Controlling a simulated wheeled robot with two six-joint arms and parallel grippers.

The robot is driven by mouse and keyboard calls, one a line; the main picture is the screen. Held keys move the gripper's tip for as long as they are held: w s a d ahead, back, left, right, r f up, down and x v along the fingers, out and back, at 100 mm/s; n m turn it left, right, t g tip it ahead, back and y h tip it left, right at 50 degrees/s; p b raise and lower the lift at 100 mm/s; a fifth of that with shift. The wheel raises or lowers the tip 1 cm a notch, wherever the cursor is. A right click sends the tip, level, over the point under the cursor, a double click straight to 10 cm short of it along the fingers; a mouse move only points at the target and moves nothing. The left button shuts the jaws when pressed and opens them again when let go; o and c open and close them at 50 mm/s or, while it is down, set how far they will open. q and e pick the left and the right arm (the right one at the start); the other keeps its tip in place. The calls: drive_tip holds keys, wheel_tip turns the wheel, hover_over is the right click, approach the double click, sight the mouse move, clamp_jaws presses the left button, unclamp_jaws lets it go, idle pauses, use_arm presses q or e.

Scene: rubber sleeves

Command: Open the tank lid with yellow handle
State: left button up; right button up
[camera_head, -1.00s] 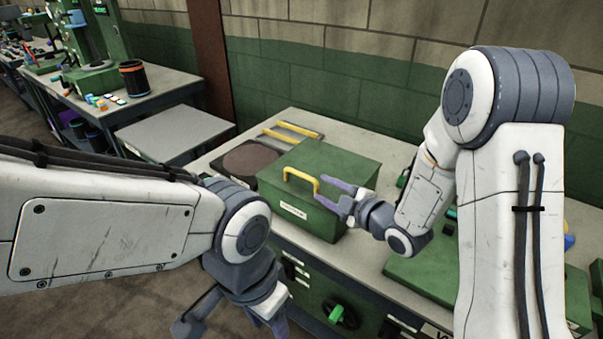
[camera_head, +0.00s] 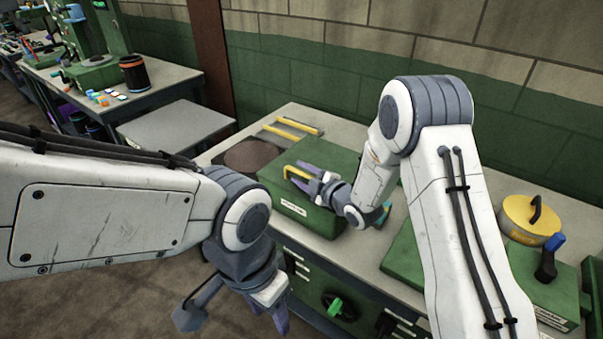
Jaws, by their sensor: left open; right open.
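The green tank (camera_head: 292,204) stands on the workbench with its flat green lid (camera_head: 335,163) in place. The lid's yellow handle (camera_head: 291,172) is at its front left, partly hidden by my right gripper. My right gripper (camera_head: 295,175) is open, its purple fingers pointing left at the handle. I cannot tell whether they touch it or lie around it. My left gripper (camera_head: 277,317) is open and hangs low in front of the bench, below and apart from the tank; its fingers are partly hidden.
A yellow round lid with a black handle (camera_head: 531,218) sits on a green box at the right. A dark round plate (camera_head: 249,157) and yellow-handled bars (camera_head: 298,126) lie behind left of the tank. A green-knobbed valve (camera_head: 336,307) is on the bench front.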

clamp_jaws()
idle(1.3)
